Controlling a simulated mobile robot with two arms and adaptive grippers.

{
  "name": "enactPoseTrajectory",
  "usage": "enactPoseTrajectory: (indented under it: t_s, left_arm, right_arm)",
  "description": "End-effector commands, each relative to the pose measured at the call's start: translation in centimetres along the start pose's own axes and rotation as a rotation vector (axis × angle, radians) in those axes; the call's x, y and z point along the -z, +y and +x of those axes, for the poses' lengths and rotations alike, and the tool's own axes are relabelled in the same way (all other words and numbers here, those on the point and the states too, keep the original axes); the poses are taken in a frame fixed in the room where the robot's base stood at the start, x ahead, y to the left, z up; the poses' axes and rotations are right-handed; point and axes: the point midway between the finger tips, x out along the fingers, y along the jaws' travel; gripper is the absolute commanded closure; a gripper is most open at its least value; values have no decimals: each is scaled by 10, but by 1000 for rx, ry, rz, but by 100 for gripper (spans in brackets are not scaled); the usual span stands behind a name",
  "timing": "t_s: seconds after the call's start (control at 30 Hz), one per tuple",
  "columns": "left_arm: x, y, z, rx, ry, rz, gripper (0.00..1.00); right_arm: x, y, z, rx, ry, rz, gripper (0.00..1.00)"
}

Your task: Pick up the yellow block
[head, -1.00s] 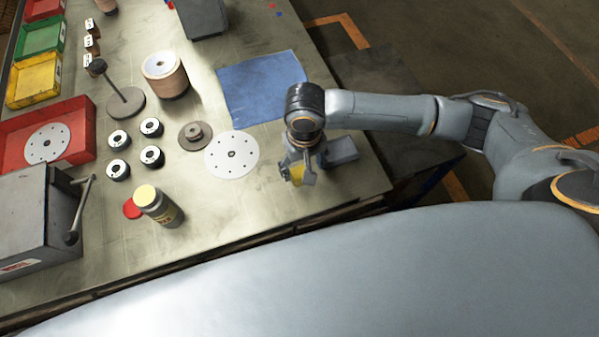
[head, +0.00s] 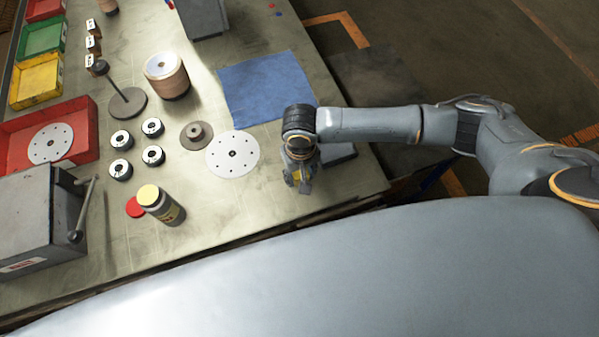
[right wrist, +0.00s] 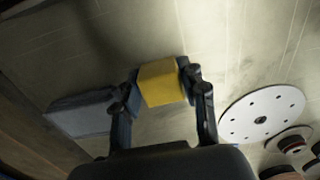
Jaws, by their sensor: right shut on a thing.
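The yellow block (right wrist: 162,82) sits between the two fingers of my right gripper (right wrist: 158,90) in the right wrist view, and the fingers are shut on it. In the head view my right gripper (head: 299,178) is over the near right part of the table, and only a small yellow patch of the block (head: 297,175) shows between the fingers. The frames do not clearly show whether the block is clear of the table. My left gripper is not in view.
A grey block (right wrist: 82,113) lies just beside the gripper. A white perforated disc (head: 232,154) lies to its left, and a blue cloth (head: 264,88) lies behind it. A yellow-lidded jar (head: 160,204) stands further left. The table's front edge is close.

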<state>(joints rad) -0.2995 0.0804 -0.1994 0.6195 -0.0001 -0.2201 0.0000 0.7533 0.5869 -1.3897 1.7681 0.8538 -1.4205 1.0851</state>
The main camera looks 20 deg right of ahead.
Motion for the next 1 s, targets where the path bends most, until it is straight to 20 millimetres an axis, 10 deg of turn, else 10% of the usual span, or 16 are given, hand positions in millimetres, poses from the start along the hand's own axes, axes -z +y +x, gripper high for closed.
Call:
enactPoseTrajectory:
  t_s: [0.47, 1.0]
  left_arm:
    - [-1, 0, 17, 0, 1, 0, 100]
    - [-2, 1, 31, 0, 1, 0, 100]
  right_arm:
    - [1, 0, -27, 3, 5, 0, 79]
    - [-112, -19, -118, 3, 0, -3, 79]
